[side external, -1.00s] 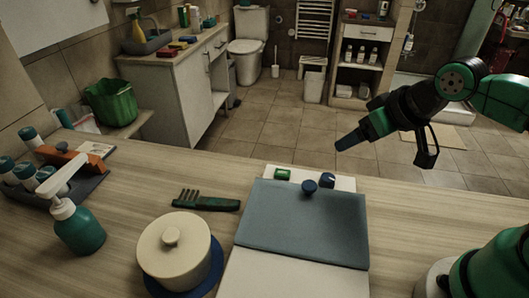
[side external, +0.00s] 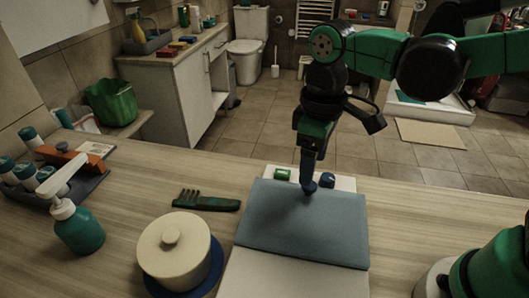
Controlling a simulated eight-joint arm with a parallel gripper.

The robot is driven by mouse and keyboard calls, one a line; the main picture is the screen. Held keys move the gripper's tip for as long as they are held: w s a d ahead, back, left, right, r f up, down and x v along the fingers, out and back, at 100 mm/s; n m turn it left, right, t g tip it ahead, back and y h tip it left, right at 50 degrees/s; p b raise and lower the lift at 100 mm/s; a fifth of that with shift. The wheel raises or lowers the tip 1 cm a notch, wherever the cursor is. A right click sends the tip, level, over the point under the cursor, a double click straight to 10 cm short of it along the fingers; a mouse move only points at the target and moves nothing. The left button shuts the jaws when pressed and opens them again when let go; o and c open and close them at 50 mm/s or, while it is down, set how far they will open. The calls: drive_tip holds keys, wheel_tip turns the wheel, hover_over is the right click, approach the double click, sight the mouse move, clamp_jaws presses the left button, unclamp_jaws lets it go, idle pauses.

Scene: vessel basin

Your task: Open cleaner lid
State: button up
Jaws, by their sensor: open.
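The cleaner is a white box (side external: 268,277) on the wooden counter. Its flat blue-grey lid (side external: 300,228) lies closed over the middle of the box. My gripper (side external: 308,187) points straight down at the far edge of the lid, right at the small round blue knob there. The knob is mostly hidden by the fingers; I cannot tell whether they touch it. The gripper is open. A green button (side external: 282,174) and a dark blue dial (side external: 327,180) sit on the box behind the lid, on either side of my fingers.
A cream lidded pot (side external: 172,248) on a blue plate stands left of the cleaner. A green comb (side external: 206,200) lies behind it. A green pump bottle (side external: 78,230) and a bottle caddy (side external: 88,187) are at far left. The counter right of the cleaner is mostly clear.

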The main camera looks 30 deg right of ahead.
sight(306, 212)
drive_tip(key=shift+f, duration=2.45)
clamp_jaws()
